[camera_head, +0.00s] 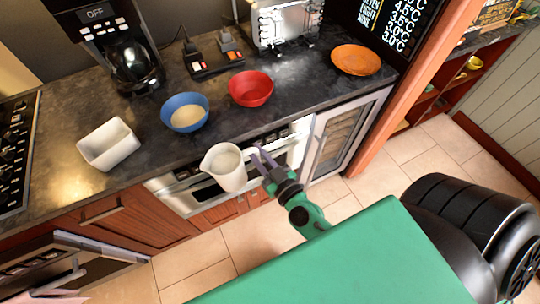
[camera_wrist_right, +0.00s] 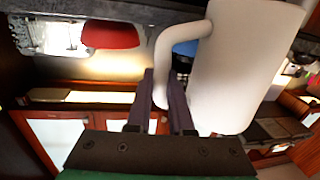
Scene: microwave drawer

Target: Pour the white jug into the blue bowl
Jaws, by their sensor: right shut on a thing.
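The white jug (camera_head: 225,168) is in front of the counter edge, roughly upright, with pale contents showing at its mouth. My right gripper (camera_head: 262,160) is shut on the jug's handle. In the right wrist view the gripper's fingers (camera_wrist_right: 165,100) are on either side of the handle, with the white jug (camera_wrist_right: 240,70) to the right. The blue bowl (camera_head: 185,112) stands on the counter behind and left of the jug, with pale contents in it. A bit of the blue bowl (camera_wrist_right: 186,47) shows behind the handle in the right wrist view. My left gripper is not seen clearly.
A red bowl (camera_head: 251,89) stands right of the blue bowl, and a white square dish (camera_head: 109,145) stands to its left. A coffee maker (camera_head: 132,62) is behind. An orange plate (camera_head: 356,60) lies farther right. The dark counter (camera_head: 300,90) has free room between them.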

